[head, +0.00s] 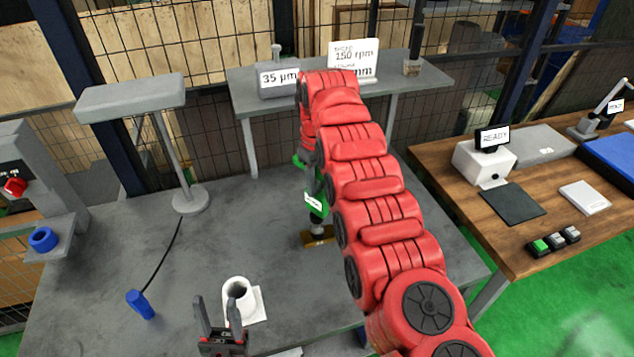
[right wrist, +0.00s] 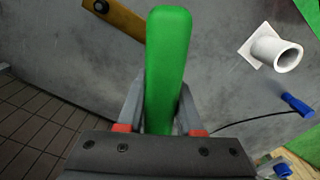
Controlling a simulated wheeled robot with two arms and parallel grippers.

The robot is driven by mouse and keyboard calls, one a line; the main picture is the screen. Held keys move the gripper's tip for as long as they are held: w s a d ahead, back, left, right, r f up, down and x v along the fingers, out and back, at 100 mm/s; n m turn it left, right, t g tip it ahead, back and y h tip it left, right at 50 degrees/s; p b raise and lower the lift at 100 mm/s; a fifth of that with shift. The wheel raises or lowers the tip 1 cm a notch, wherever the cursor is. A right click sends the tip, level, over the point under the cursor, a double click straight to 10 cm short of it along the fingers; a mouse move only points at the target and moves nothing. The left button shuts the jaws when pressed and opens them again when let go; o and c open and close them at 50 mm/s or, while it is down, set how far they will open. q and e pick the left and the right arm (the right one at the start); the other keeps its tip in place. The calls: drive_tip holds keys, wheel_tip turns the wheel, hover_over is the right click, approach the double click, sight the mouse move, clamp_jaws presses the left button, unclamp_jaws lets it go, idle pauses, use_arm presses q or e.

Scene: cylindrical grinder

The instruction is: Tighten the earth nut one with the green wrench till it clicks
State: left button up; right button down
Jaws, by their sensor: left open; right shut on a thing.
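My right gripper (right wrist: 160,115) is shut on the green wrench (right wrist: 169,60), whose thick rounded end points up in the right wrist view. In the head view the wrench (head: 317,205), with a white label, shows partly behind my red right arm. A brass bar (head: 319,238) lies on the grey table just below it. The bar (right wrist: 122,17) also shows at the top of the right wrist view, with a dark round spot on it. I cannot tell whether that spot is the earth nut or whether the wrench touches a nut. My left gripper (head: 222,335) is open and empty.
A white cup-like cylinder (head: 239,296) on a square base stands just beyond my left gripper. A blue corded tool (head: 140,304) lies on the grey table (head: 110,260). A lamp-like stand (head: 188,200) is at the back left. A wooden bench (head: 465,215) is right.

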drive_tip(key=shift+s+f+m, duration=0.15)
drive_tip(key=shift+f+m, duration=0.2)
drive_tip(key=shift+m, duration=0.35)
drive_tip(key=shift+n, duration=0.3)
drive_tip(key=shift+b, duration=0.3)
